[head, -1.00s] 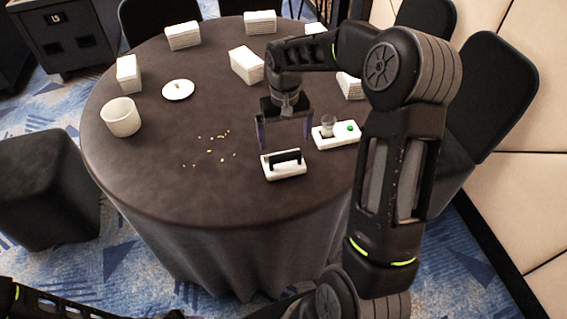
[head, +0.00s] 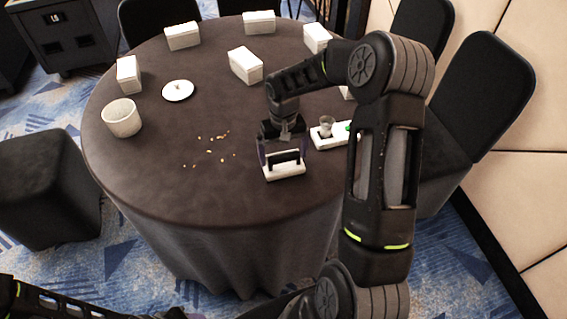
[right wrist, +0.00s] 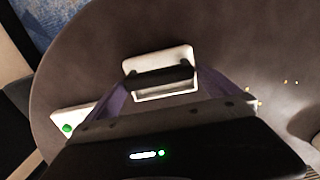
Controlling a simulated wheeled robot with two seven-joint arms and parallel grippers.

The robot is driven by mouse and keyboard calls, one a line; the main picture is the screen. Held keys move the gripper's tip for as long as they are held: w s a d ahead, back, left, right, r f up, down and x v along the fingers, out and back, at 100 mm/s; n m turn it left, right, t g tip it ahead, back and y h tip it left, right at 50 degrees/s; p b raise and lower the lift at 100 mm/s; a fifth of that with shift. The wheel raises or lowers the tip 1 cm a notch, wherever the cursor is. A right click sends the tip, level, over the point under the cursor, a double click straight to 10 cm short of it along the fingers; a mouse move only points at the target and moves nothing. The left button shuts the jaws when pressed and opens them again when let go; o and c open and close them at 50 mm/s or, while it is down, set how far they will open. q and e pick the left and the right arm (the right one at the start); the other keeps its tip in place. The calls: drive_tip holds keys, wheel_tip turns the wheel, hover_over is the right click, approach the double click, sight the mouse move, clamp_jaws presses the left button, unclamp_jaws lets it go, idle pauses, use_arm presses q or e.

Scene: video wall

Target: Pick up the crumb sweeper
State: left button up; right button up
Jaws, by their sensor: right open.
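The crumb sweeper (head: 284,171) is a white block with a black bar handle, standing on the dark round table near its front right. It also shows in the right wrist view (right wrist: 165,95), lying between the two fingers. My right gripper (head: 283,160) is open, low over the sweeper, with its purple-grey fingers on either side of the handle. I cannot tell whether the fingers touch it. In the right wrist view my right gripper (right wrist: 165,85) shows both fingers spread apart. My left gripper is not in view; only part of my left arm shows at the lower left.
Yellow crumbs (head: 212,148) lie left of the sweeper. A white tray (head: 330,134) with a small glass and a green item stands just right of it. The table's front is clear.

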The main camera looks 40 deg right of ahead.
drive_tip(key=shift+c, duration=0.4)
drive_tip(key=c, duration=1.3)
drive_tip(key=shift+o, duration=0.2)
drive_tip(key=shift+r, duration=0.2)
use_arm(q)
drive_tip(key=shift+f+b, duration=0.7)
drive_tip(key=shift+b, duration=0.05)
use_arm(e)
wheel_tip(320, 180, up, 10)
drive_tip(key=shift+f, duration=0.15)
